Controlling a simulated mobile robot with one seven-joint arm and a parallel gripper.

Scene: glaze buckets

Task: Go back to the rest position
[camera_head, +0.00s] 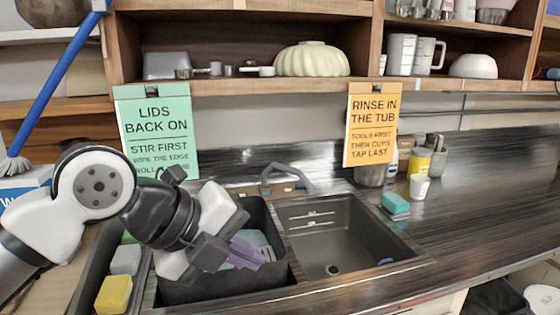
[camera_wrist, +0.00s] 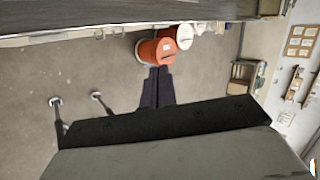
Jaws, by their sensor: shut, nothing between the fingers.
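My gripper (camera_head: 250,252) is raised in front of the sink counter at the left of the head view, over the dark left basin (camera_head: 190,292). Its purple-grey fingers point to the right and slightly down. In the wrist view the two dark fingers (camera_wrist: 157,80) lie side by side, shut and empty. Beyond their tips an orange bucket (camera_wrist: 152,51) and a white bucket (camera_wrist: 181,36) show on the grey floor, apart from the fingers. The contents of the left basin are partly hidden behind my gripper.
A teal sponge (camera_head: 395,203), a yellow bottle (camera_head: 419,162) and a white cup (camera_head: 419,187) stand farther right. A green sign (camera_head: 155,125) and an orange sign (camera_head: 371,128) hang behind.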

